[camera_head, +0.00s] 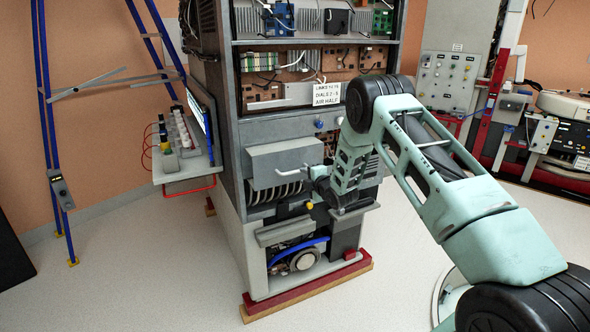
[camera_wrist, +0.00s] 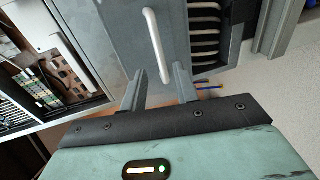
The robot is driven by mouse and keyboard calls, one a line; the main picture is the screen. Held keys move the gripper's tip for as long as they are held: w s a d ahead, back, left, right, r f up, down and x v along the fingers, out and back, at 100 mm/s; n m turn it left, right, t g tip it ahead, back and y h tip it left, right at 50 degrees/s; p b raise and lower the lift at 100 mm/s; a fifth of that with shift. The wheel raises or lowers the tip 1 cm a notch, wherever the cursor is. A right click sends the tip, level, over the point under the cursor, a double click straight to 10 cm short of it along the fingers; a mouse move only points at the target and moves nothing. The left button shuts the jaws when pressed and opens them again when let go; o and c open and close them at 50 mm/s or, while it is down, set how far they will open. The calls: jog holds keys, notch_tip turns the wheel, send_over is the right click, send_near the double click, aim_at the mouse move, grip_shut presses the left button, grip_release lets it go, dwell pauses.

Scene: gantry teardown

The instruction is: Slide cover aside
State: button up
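The cover (camera_head: 283,162) is a grey, box-like panel on the front of the tall cabinet, above a row of dark ribbed slots (camera_head: 273,193). In the wrist view the cover (camera_wrist: 115,45) fills the upper middle, with a pale bar handle (camera_wrist: 157,48) on its face. My gripper (camera_head: 318,174) is at the right end of the cover in the head view, partly hidden by my wrist. The handle lies just beyond the fingertips; I see no contact.
The cabinet (camera_head: 226,120) has open electronics shelves and a white label sign (camera_head: 327,94). A side shelf (camera_head: 185,165) with a screen sticks out left, near a blue stand (camera_head: 44,100). A red-framed machine (camera_head: 575,125) stands at right. The floor (camera_head: 130,270) at front left is clear.

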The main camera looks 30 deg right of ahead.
aim_at(296, 172)
jog(key=p+x, duration=0.2)
jog(key=x, duration=0.6)
jog(key=shift+w, duration=0.2)
grip_shut()
